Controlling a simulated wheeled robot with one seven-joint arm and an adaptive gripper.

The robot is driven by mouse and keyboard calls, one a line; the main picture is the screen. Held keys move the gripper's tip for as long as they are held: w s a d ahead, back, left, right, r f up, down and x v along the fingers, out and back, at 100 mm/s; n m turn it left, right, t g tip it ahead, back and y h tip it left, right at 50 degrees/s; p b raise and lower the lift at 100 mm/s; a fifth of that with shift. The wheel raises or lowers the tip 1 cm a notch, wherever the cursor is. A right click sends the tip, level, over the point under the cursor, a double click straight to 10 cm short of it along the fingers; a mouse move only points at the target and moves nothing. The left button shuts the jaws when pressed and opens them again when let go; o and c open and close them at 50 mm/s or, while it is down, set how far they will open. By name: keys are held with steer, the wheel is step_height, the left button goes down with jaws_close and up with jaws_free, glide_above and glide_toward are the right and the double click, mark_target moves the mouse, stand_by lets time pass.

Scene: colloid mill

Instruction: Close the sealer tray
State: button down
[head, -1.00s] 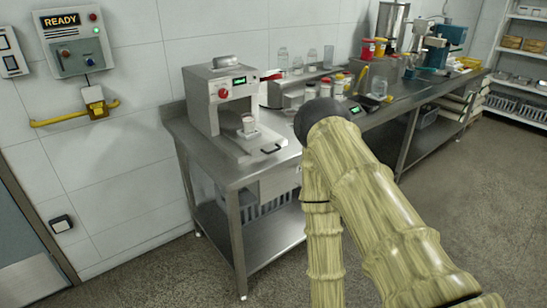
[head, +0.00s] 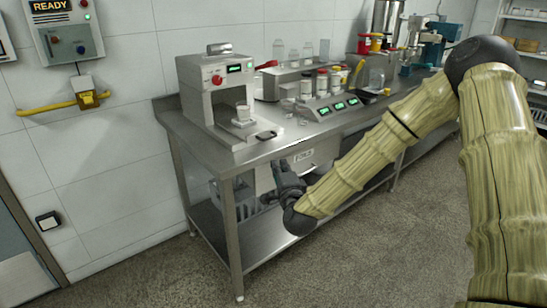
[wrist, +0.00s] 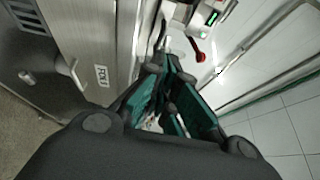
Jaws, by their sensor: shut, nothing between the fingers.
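The sealer (head: 212,85) is a grey box with a red knob and a green display at the left end of the steel table. Its tray (head: 222,134) is slid out at the front, with a dark handle (head: 266,135) near the table edge. A small cup (head: 243,112) stands on the tray, under the sealer's head. My gripper (head: 280,166) is in front of the table edge, below and slightly right of the handle, and appears apart from it. In the wrist view my gripper (wrist: 163,72) has its teal-lined fingers shut with nothing held.
A drawer front (head: 305,160) with a label and handle is just right of my gripper; its handle (wrist: 75,72) shows in the wrist view. Jars (head: 322,80) and a console with green displays (head: 335,108) stand right of the sealer. Floor in front is free.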

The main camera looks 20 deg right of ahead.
steer(key=w+d+p, duration=0.1)
steer(key=w, duration=1.2)
steer(key=shift+w+d+r, duration=0.2)
steer(key=shift+w+r, duration=0.05)
steer(key=shift+r, duration=0.1)
